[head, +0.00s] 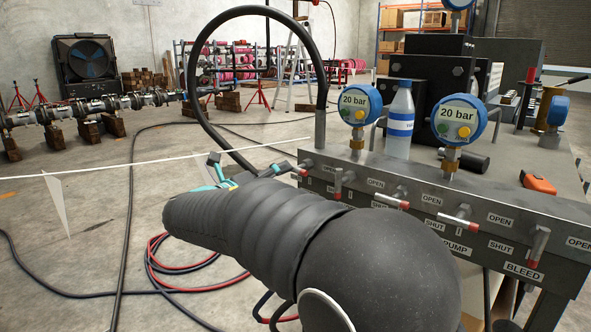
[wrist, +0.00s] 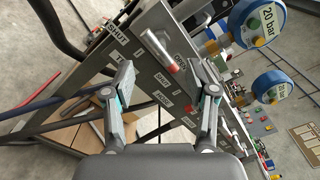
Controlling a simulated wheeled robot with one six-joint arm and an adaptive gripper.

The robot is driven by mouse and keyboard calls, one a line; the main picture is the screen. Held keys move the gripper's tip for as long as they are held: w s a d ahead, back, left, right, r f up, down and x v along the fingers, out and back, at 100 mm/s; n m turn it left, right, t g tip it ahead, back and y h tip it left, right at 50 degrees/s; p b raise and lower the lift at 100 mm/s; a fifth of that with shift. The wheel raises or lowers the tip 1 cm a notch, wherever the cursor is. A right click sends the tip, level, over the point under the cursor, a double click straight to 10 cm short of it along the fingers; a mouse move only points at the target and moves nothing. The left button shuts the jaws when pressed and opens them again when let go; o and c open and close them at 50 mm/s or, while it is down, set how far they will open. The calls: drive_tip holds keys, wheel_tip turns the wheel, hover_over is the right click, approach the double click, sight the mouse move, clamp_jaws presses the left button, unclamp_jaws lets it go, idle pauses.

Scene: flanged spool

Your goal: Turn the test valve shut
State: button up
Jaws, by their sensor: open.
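A row of small metal valve levers with red tips runs along the grey panel (head: 420,200) in the head view, with OPEN and SHUT labels beside them. In the wrist view one lever (wrist: 160,50) is ahead of my gripper (wrist: 165,77), its red tip near an OPEN label (wrist: 181,61). A SHUT label (wrist: 163,82) sits lower. My gripper is open, its fingers apart and empty, not touching that lever. In the head view my arm hides much of the gripper.
Two blue gauges reading 20 bar (head: 360,104) (head: 461,119) and a bottle (head: 400,120) stand above the panel. A black hose (head: 190,80) arcs up from its left end. Red and black hoses (head: 153,262) lie on the floor. Open floor lies to the left.

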sight(293, 171)
drive_tip(key=x, duration=0.7)
